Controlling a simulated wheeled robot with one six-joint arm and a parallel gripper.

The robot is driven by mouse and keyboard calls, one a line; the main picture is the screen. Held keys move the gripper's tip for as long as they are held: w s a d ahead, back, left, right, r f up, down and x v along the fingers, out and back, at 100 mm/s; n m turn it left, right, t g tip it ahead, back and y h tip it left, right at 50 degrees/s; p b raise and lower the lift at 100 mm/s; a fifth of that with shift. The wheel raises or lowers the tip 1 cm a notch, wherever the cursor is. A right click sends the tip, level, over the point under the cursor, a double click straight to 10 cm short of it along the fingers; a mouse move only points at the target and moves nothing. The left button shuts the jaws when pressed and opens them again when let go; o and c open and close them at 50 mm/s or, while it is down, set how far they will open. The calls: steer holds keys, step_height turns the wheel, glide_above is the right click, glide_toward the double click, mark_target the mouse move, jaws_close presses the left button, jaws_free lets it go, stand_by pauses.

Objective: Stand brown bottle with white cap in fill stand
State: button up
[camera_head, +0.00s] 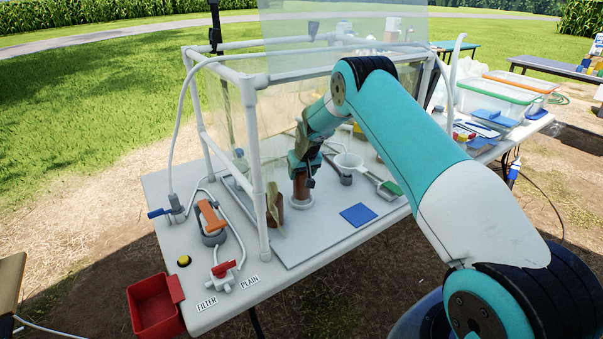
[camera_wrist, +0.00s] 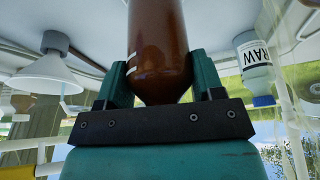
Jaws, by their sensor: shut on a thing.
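The brown bottle (camera_head: 301,188) is upright in my gripper (camera_head: 303,170), and its cap is hidden from view. In the wrist view, the teal fingers of my gripper (camera_wrist: 160,82) are shut on either side of the brown bottle (camera_wrist: 157,45), near its rounded shoulder. The bottle's lower end is at a round white ring (camera_head: 300,202) on the grey board, which looks like the fill stand. I cannot tell whether the bottle rests fully in it.
A second brown container (camera_head: 274,209) stands close on the left, near a white frame post (camera_head: 257,165). A white funnel (camera_head: 348,161) is just right of my gripper. A blue pad (camera_head: 358,214) lies in front. A bottle marked RAW (camera_wrist: 252,62) shows in the wrist view.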

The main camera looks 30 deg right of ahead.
steer(key=shift+f+b, duration=0.9)
steer(key=shift+f, duration=0.3)
steer(key=o, duration=1.3)
steer(key=shift+c, duration=0.2)
steer(key=b+v, duration=0.1)
steer(key=v, duration=0.6)
steer(key=shift+r, duration=0.25)
steer(key=shift+s, duration=0.15)
steer(key=shift+a, duration=0.1)
